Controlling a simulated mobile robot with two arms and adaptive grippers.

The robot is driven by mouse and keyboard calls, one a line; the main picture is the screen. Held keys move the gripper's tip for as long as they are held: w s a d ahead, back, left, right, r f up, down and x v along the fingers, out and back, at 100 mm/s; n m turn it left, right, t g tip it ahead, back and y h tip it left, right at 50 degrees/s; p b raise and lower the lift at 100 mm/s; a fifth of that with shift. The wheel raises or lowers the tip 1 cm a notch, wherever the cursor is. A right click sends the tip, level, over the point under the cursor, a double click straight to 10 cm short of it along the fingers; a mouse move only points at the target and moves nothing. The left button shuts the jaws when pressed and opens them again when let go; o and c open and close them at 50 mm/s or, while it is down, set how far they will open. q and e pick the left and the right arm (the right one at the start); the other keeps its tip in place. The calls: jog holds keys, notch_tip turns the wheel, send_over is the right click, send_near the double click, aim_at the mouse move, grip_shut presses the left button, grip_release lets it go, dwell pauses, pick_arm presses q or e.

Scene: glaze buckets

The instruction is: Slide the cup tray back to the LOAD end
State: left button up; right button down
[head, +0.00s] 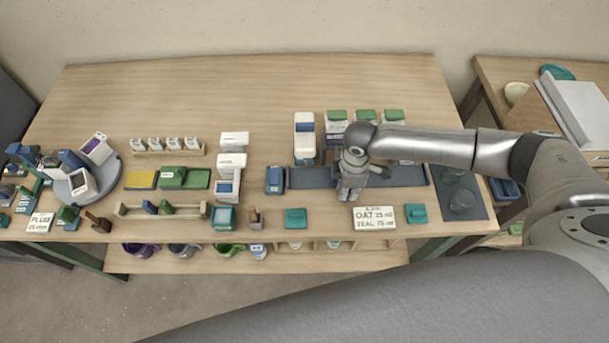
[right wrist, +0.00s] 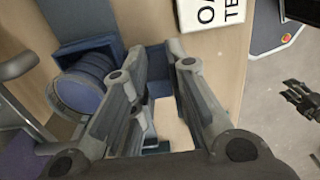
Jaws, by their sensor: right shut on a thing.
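A long dark blue track (head: 405,175) runs left to right on the table, and it also shows in the right wrist view (right wrist: 85,12). My right gripper (head: 350,192) reaches down at the middle of this track and covers part of it. In the right wrist view its fingers are shut on a dark blue piece (right wrist: 158,82), apparently part of the cup tray; the fingers hide most of it. A blue round cup-like thing (right wrist: 80,92) lies beside the fingers there. A dark fingered part (right wrist: 303,100) at that view's right edge looks like my left gripper; its opening is unclear.
A white card (head: 374,217) reading OAT and TEAL lies in front of the track. White dispensers with green tops (head: 336,124) stand behind it. A dark mat (head: 460,192) with round items lies right of the track. A blue box (head: 275,180) stands at its left end.

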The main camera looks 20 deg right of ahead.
jog(key=shift+d, duration=0.1)
jog(key=shift+s+d+p, duration=0.2)
jog(key=shift+d+p, duration=0.1)
jog(key=shift+d, duration=0.4)
jog(key=shift+s+d+p, duration=0.2)
jog(key=shift+d+p, duration=0.05)
jog(key=shift+d, duration=0.4)
jog(key=shift+s+d+p, duration=0.2)
jog(key=shift+s+d, duration=0.05)
jog(key=shift+d, duration=0.6)
jog(key=shift+s+d+p, duration=0.25)
jog(key=shift+d, duration=0.55)
jog(key=shift+s+d+p, duration=0.2)
jog(key=shift+s+d, duration=0.05)
jog(key=shift+d, duration=0.6)
jog(key=shift+s+d, duration=0.2)
jog(key=shift+d, duration=0.5)
jog(key=shift+s+d, duration=0.2)
jog(key=shift+d, duration=0.45)
